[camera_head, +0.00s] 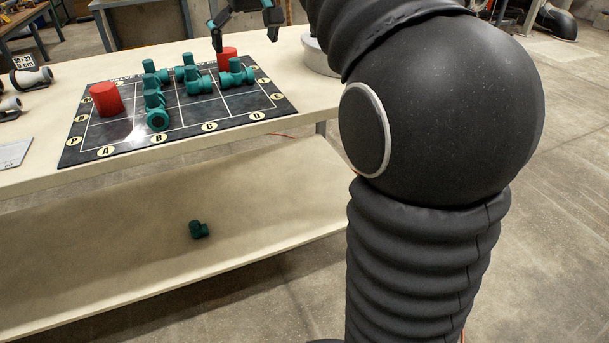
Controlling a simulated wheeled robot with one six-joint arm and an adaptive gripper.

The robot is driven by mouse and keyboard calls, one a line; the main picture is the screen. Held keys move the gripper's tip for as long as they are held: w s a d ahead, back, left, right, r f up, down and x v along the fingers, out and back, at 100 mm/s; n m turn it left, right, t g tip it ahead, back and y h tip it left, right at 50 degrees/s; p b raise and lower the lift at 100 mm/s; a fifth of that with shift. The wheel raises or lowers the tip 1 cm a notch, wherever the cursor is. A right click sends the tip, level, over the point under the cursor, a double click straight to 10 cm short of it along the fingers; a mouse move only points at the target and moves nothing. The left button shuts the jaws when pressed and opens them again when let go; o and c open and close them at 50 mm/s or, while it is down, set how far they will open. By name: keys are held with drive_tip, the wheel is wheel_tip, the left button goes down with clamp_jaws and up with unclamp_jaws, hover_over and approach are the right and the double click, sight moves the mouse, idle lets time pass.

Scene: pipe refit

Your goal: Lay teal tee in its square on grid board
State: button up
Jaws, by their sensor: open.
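The black grid board (195,133) lies on the table, with white lines and lettered edges. Several teal pipe fittings stand or lie on it. A tee-like teal fitting (236,74) is at the right, in front of a red cylinder. Other teal fittings are a cluster (190,77) near the back middle and a group (155,110) toward the front in the left-middle columns. One more teal fitting (198,230) lies on the lower shelf. I cannot tell which is the tee in question. My gripper (245,38) is open and apparently empty, above the board's back right; its upper part is cut off.
Red cylinders stand on the board at left (105,98) and back right (228,58). White-and-black fittings (30,78) and a grey plate (14,153) are on the table's left. A round white object (318,56) is at right. The lower shelf (120,260) is mostly clear.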

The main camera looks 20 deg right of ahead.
drive_tip(key=s+f, duration=1.1)
drive_tip(key=s, duration=0.3)
drive_tip(key=s+f+m, duration=0.1)
drive_tip(key=s+f, duration=1)
drive_tip(key=s, duration=0.3)
drive_tip(key=shift+a+f+m+t+h, duration=0.2)
drive_tip(key=shift+f+m+t+h, duration=0.1)
drive_tip(key=shift+f+t, duration=0.1)
